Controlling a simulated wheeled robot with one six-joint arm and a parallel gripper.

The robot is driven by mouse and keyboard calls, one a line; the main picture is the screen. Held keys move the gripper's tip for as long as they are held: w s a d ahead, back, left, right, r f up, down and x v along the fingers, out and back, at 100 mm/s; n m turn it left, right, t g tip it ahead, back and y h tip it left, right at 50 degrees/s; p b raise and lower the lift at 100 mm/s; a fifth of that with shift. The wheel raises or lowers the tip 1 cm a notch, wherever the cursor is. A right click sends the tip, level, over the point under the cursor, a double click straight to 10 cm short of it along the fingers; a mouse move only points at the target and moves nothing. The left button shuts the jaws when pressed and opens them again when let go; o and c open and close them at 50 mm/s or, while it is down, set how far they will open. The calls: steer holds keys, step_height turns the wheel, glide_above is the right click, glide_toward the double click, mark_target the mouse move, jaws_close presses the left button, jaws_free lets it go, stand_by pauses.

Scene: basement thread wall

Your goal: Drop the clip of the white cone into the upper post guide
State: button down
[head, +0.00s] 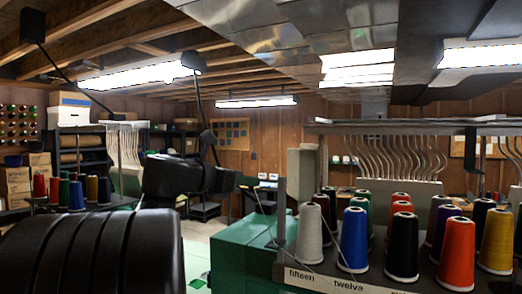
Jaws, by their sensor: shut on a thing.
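The white cone (310,236), greyish white in this light, stands upright at the left front of the cone rack, behind the label "fifteen". A thin upright post (281,205) rises just left of it. I cannot clearly make out the upper guide on this post. My gripper (247,184) is at the end of my black arm, left of the post and apart from it. It is shut on the clip, which is too small and dark to see clearly. A thin pale line slants from near the gripper down toward the foot of the post.
Several coloured cones, including a blue one (353,240) and a black one (401,247), crowd the rack to the right. A green machine housing (229,247) lies below the gripper. Another cone rack stands at left. Bent metal tubes (385,158) rise behind the cones.

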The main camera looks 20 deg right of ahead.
mark_target(259, 189)
steer(key=s+r, duration=0.3)
steer(key=s+d+r, duration=0.1)
steer(key=s+r, duration=0.2)
steer(key=r, duration=0.1)
steer(key=shift+d, duration=0.15)
step_height(259, 189, down, 5)
steer(key=b, duration=0.4)
steer(key=shift+w+r+b, duration=0.1)
steer(key=shift+b, duration=0.2)
steer(key=shift+f, duration=0.65)
steer(key=shift+f, duration=0.1)
steer(key=c, duration=1.3)
jaws_free()
steer(key=shift+c, duration=0.2)
steer(key=shift+a, duration=0.2)
